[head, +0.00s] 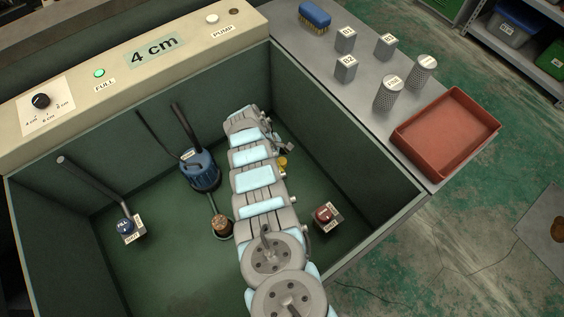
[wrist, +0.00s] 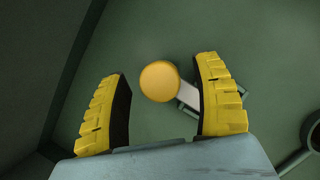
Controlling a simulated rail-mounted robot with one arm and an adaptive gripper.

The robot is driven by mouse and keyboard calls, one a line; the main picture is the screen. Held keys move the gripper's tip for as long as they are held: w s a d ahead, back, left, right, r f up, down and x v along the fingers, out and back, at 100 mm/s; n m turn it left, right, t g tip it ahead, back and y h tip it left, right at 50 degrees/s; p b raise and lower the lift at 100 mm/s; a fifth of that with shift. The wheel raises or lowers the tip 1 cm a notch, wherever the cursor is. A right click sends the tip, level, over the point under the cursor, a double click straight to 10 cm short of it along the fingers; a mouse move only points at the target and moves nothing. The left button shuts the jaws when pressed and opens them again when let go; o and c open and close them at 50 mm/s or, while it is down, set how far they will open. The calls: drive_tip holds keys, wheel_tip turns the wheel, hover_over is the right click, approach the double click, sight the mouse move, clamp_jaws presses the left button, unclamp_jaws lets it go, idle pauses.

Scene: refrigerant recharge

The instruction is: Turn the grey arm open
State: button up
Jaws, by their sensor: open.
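In the wrist view, a grey arm (wrist: 188,95) with a round yellow knob (wrist: 159,81) at its end stands over the green tank floor. Its base is partly hidden behind my right finger. My gripper (wrist: 163,67) is open, with its two yellow fingers on either side of the knob. The knob is closer to the right finger, and I cannot tell whether they touch. In the head view, a small yellow piece (head: 282,161) shows beside my arm. I cannot tell there whether it is the knob or a fingertip. My arm hides most of that spot.
The tank holds a blue pump (head: 200,171), a blue-knobbed block (head: 130,230), a red-knobbed block (head: 327,216) and a brown plug (head: 222,226). The tank's dark walls rise around my gripper. The panel reads 4 cm (head: 154,49). A red tray (head: 446,138) sits on the right bench.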

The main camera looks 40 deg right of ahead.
clamp_jaws()
